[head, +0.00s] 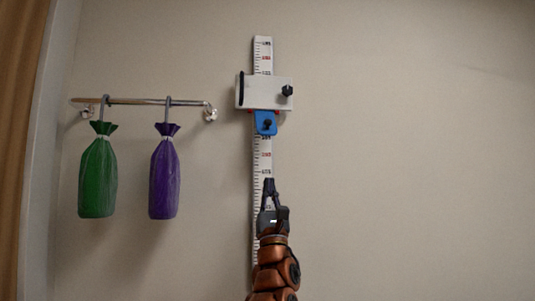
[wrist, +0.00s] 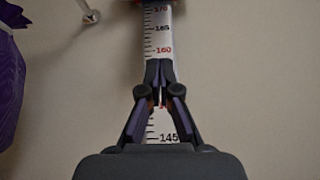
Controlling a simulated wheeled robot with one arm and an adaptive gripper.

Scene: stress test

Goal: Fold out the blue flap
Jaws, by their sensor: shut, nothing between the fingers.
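The blue flap (head: 265,123) hangs below a white slider block (head: 262,93) on a vertical measuring scale (head: 263,55) fixed to the wall. The flap has a dark knob on its front. The slider carries a black knob (head: 287,91) at its right. My gripper (head: 268,182) is below the flap, in front of the scale, and does not touch the flap. In the wrist view my gripper (wrist: 159,64) is shut and empty, with its fingertips together over the scale (wrist: 158,25) just below the 160 mark. The flap cannot be made out in the wrist view.
A metal rail (head: 140,101) on the wall at left holds a green bag (head: 98,180) and a purple bag (head: 163,182) on hooks. The purple bag also shows at the wrist view's left edge (wrist: 10,90). The wall right of the scale is bare.

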